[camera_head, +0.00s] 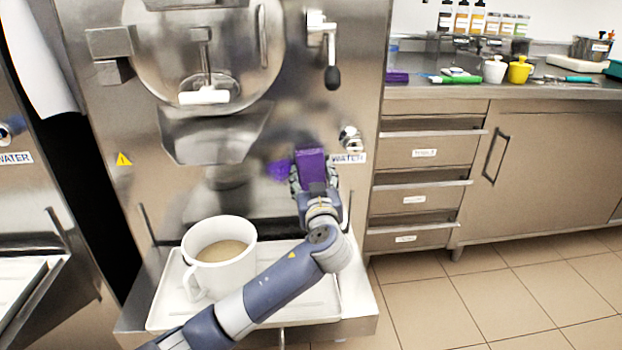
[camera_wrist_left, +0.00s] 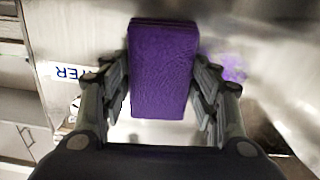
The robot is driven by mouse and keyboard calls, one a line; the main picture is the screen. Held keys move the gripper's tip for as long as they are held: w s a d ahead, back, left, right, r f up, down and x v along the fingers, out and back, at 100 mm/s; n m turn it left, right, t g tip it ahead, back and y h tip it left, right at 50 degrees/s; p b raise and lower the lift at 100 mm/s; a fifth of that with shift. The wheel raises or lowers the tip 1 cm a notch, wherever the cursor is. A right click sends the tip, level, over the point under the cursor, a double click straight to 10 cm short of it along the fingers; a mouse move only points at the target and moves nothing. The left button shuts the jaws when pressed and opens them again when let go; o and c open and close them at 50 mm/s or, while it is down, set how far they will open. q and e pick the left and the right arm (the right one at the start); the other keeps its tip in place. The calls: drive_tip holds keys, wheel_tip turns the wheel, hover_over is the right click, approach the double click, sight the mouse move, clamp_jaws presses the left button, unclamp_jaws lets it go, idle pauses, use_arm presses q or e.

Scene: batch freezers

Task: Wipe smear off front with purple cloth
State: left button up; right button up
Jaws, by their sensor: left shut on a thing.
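My left gripper (camera_head: 312,180) is shut on the folded purple cloth (camera_head: 311,166), close to the steel front (camera_head: 250,195) of the batch freezer. In the left wrist view the cloth (camera_wrist_left: 163,70) stands upright between the two fingers of the gripper (camera_wrist_left: 163,95). A blurred purple patch (camera_head: 278,170) shows on the steel just left of the cloth. The patch also shows in the left wrist view (camera_wrist_left: 233,68), right of the cloth. I cannot tell whether it is the smear or a reflection. Whether the cloth touches the steel is unclear. My right gripper is not in view.
A white jug (camera_head: 220,257) stands on a white tray (camera_head: 318,300) below the spout, beside my left arm. A tap (camera_head: 350,138) and a WATER label (camera_head: 348,158) are right of the cloth. A lever handle (camera_head: 332,76) hangs above. A counter (camera_head: 440,91) with small items stands right.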

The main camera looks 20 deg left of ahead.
sight(266, 171)
use_arm(q)
drive_tip(key=shift+a, duration=0.15)
drive_tip(key=shift+s+a, duration=0.55)
drive_tip(key=shift+a, duration=0.35)
drive_tip(key=shift+s+a, duration=0.6)
drive_tip(key=shift+a, duration=0.3)
drive_tip(key=shift+s+a, duration=0.55)
drive_tip(key=shift+a, duration=0.35)
drive_tip(key=shift+s+a, duration=0.2)
drive_tip(key=shift+a, duration=0.15)
drive_tip(key=shift+s+a, duration=0.45)
drive_tip(key=shift+a, duration=0.3)
drive_tip(key=shift+s+a, duration=0.4)
drive_tip(key=shift+a, duration=0.3)
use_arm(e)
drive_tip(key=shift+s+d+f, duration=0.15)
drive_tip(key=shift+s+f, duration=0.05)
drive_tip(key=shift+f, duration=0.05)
